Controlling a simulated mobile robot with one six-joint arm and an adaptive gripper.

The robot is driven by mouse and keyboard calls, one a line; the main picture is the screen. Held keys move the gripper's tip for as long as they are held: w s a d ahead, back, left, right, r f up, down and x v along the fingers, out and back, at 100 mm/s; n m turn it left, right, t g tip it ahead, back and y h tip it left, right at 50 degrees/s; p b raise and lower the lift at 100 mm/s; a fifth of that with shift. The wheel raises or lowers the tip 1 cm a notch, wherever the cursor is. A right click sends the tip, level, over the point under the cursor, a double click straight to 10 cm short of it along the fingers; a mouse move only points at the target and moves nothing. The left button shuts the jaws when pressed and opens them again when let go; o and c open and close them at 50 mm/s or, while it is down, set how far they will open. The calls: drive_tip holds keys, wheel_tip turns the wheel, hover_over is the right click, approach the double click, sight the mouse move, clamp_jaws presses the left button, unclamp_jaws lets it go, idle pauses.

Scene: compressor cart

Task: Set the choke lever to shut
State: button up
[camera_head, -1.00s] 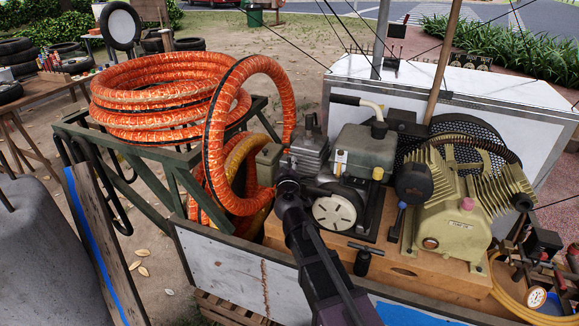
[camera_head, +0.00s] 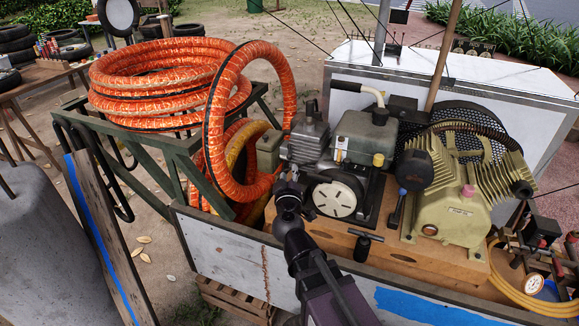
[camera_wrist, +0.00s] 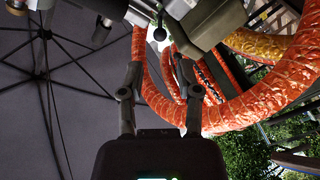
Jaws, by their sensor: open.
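The engine (camera_head: 337,198) with a pale round starter cover stands on the wooden cart deck. A small dark ball-ended lever (camera_wrist: 160,33) hangs under the engine parts in the wrist view and may be the choke lever; its setting cannot be told. In the head view I cannot make out the lever, near my gripper (camera_head: 290,188) at the engine's left front. In the wrist view my gripper (camera_wrist: 160,66) is open and empty, its two fingers spread. The ball end shows beyond the fingertips, between their lines, apparently untouched.
Orange hose coils (camera_head: 165,90) lie on a green rack, with one loop hanging left of the engine. A grey box (camera_head: 269,151) sits beside the engine. A beige compressor (camera_head: 452,213) and a black T-handle (camera_head: 366,245) are to the right. The cart's white side panel (camera_head: 225,260) runs in front.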

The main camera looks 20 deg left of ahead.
drive_tip(key=shift+s+d, duration=0.2)
drive_tip(key=shift+s, duration=0.25)
